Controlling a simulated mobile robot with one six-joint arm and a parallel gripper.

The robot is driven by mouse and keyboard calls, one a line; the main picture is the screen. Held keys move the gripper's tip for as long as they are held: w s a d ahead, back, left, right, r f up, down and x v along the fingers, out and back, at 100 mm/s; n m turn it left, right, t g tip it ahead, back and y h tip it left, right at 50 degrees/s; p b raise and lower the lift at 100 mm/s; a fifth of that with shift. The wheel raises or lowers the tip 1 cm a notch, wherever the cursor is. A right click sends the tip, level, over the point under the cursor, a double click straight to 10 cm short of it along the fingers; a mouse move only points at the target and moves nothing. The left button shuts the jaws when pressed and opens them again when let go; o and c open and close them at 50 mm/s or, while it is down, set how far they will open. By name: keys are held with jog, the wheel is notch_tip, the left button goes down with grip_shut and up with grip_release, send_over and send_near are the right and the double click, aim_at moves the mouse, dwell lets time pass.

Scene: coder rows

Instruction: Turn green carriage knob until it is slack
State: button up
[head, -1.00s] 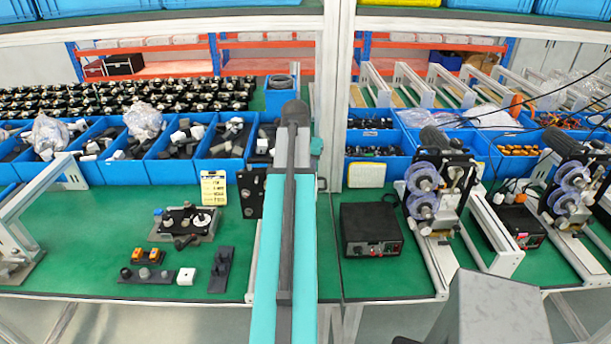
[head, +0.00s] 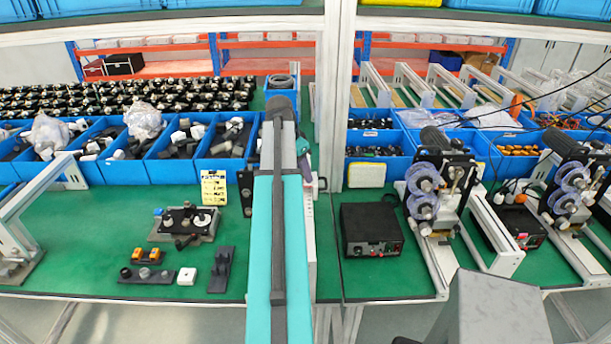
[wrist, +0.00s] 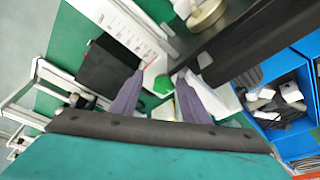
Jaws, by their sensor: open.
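Beside the knob are a white labelled rail (wrist: 127,25), a long dark bar (wrist: 240,40) and a black box (wrist: 108,68). Blue bins (wrist: 287,90) stand to the right. In the head view, a black power box (head: 370,229) stands right of my arm; small fixtures (head: 185,222) lie left.

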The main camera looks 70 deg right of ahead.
jog(key=shift+w+m, duration=0.1)
jog(key=shift+m, duration=0.4)
jog(key=shift+w+d, duration=0.3)
dwell(0.4)
jog(key=c, duration=1)
jog(key=shift+c, duration=0.3)
